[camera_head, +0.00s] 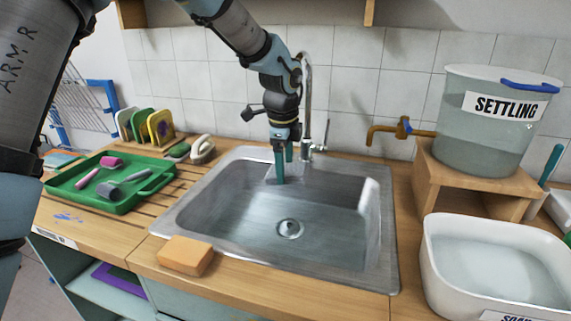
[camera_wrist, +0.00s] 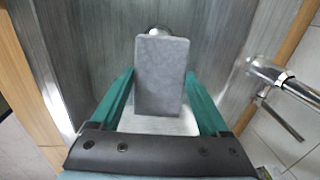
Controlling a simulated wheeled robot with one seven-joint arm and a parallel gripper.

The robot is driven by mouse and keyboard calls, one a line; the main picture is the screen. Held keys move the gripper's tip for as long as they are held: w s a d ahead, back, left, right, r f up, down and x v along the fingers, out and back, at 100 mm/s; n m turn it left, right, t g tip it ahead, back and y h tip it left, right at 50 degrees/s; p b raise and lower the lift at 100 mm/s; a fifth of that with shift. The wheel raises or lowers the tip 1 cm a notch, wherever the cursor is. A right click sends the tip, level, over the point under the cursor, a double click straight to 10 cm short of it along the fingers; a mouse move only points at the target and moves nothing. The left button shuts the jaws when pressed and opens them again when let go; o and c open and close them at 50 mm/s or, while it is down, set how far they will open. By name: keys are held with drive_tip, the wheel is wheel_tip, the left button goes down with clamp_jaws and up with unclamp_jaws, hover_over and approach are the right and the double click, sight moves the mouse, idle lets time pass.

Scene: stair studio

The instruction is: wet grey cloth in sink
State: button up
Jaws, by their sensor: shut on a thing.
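The grey cloth (camera_wrist: 162,75) is a flat, rectangular piece with a mottled surface, between the two teal fingers of my gripper (camera_wrist: 160,88) in the wrist view. My gripper is shut on it. In the head view my gripper (camera_head: 284,170) points down at the back of the steel sink (camera_head: 250,236), left of the tap (camera_head: 307,100). The cloth is hard to make out there. The sink's floor and round drain (camera_head: 290,228) are visible. I cannot tell whether the cloth touches the sink.
An orange sponge (camera_head: 186,255) sits at the sink's front left. A green tray (camera_head: 120,203) with brushes is left. A white basin (camera_head: 432,262) and a SETTLING tub (camera_head: 470,135) on a wooden stand (camera_head: 447,170) are right. A brass tap (camera_head: 385,130) juts from the wall.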

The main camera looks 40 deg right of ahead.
wheel_tip(320, 180, down, 4)
drive_tip(key=b, duration=0.3)
drive_tip(key=shift+f, duration=0.15)
wheel_tip(320, 180, down, 8)
drive_tip(key=b, duration=0.4)
idle(0.3)
